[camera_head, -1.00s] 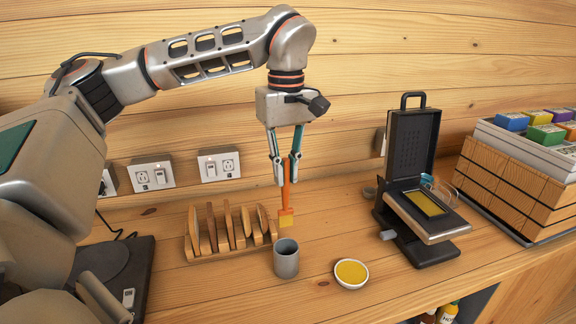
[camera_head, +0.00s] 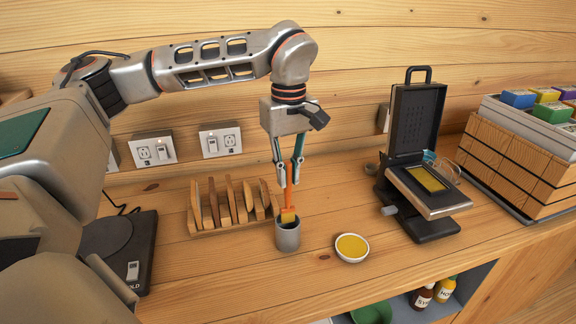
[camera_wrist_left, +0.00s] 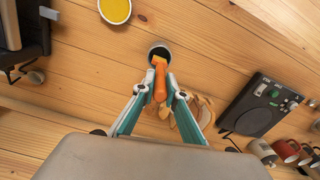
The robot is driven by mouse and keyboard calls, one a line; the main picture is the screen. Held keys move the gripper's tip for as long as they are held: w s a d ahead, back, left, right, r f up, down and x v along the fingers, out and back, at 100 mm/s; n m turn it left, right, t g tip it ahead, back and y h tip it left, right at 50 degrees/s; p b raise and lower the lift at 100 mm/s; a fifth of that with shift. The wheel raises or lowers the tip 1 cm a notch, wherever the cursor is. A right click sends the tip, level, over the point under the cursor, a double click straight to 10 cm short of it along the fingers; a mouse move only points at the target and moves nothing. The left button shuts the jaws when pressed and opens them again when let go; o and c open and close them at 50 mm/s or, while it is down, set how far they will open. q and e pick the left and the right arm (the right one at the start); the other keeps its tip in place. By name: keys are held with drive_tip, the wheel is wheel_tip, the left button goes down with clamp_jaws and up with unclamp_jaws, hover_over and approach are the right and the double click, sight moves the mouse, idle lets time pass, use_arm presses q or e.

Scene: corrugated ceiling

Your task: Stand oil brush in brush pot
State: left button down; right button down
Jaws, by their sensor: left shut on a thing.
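The oil brush (camera_head: 288,204) has an orange handle and a yellow head. My left gripper (camera_head: 289,184) is shut on its handle and holds it upright, head down. The brush pot (camera_head: 288,238) is a grey cup standing on the counter. In the head view the brush head overlaps the pot's mouth; I cannot tell how deep it reaches. In the left wrist view the orange handle (camera_wrist_left: 160,82) is between the fingers (camera_wrist_left: 161,95), and the pot's dark mouth (camera_wrist_left: 159,48) shows just beyond it. My right gripper is not in view.
A wooden rack (camera_head: 232,228) with upright slats stands left of the pot. A bowl of yellow oil (camera_head: 351,247) is to its right. An open black press (camera_head: 420,190) and a wooden crate (camera_head: 515,175) stand farther right. Bottles are on the shelf below.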

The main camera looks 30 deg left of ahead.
use_arm(q)
wheel_tip(320, 180, down, 2)
drive_tip(key=shift+f, duration=0.1)
drive_tip(key=shift+f+b, duration=0.45)
drive_tip(key=shift+f, duration=0.65)
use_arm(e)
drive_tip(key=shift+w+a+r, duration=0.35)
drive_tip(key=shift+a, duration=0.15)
use_arm(q)
drive_tip(key=c, duration=2)
unclamp_jaws()
drive_tip(key=shift+o, duration=0.2)
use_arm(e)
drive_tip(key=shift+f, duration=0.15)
use_arm(q)
wheel_tip(320, 180, up, 12)
drive_tip(key=shift+f, duration=0.1)
